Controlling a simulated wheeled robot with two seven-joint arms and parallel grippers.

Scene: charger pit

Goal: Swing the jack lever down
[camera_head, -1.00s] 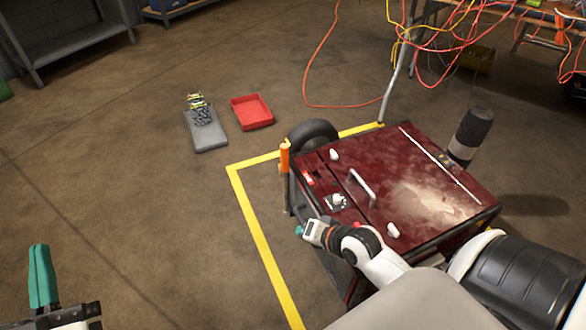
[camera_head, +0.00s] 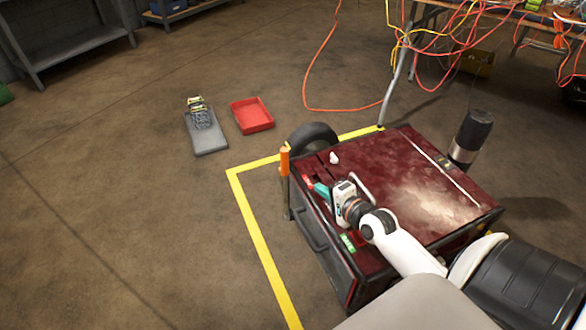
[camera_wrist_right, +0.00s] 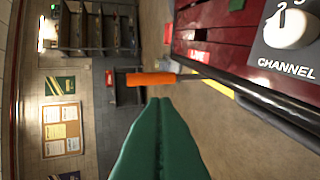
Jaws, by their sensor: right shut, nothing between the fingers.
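The jack lever (camera_head: 285,165) stands upright at the left corner of the dark red cart (camera_head: 420,190). It has an orange grip on a thin dark rod. In the right wrist view the orange grip (camera_wrist_right: 150,79) lies just past the fingertips, with its rod running off to the right. My right gripper (camera_head: 321,189) is over the cart's panel, to the right of the lever and apart from it in the head view. Its green fingers (camera_wrist_right: 158,102) are shut together with nothing between them. My left gripper is out of view.
A metal handle and a white knob (camera_head: 334,158) stick up from the cart top. A CHANNEL dial (camera_wrist_right: 288,28) is close in the right wrist view. A black wheel (camera_head: 312,135) is behind the lever.

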